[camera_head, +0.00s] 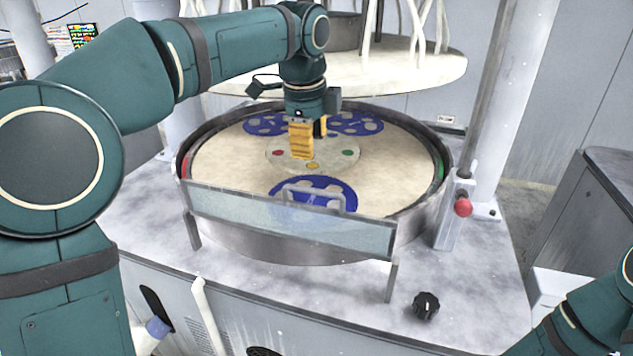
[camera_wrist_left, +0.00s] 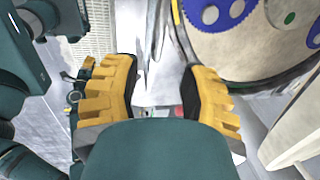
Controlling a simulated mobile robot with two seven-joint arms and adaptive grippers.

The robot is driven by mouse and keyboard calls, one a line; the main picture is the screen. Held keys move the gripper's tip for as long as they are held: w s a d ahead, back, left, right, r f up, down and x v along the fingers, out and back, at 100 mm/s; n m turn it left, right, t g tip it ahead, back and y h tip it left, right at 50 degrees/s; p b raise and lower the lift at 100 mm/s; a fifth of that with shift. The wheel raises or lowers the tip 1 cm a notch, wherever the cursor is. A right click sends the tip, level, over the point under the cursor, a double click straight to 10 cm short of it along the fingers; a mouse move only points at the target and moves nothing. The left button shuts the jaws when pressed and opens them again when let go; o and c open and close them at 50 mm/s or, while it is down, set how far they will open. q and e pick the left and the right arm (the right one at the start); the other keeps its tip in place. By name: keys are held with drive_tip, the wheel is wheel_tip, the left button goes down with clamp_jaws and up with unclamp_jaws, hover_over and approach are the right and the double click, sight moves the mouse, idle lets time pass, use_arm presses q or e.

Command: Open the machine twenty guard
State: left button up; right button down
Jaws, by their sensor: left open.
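The guard (camera_head: 290,222) is a clear, pale panel standing upright across the front of the round polishing machine, with a grey handle (camera_head: 313,196) at its top edge. No machine number is readable. My left gripper (camera_head: 309,140) reaches over the machine from behind the guard line in the picture, fingers pointing down, apart from the handle. Its yellow fingers show spread and empty in the left wrist view (camera_wrist_left: 163,95). My right gripper is out of view; only part of my right arm shows at lower right.
The round platen (camera_head: 230,160) carries blue discs (camera_head: 355,123) and a pale centre plate. A raised upper plate (camera_head: 400,72) hangs behind. A red knob (camera_head: 463,207) on a post stands right, and a black knob (camera_head: 426,305) sits on the front deck. A grey cabinet stands far right.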

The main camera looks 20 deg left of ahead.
sight(314, 190)
use_arm(q)
drive_tip(key=b+x, duration=0.1)
drive_tip(key=x, duration=1.1)
drive_tip(key=shift+w+f, duration=0.1)
drive_tip(key=shift+f, duration=0.1)
drive_tip(key=shift+o, duration=0.3)
clamp_jaws()
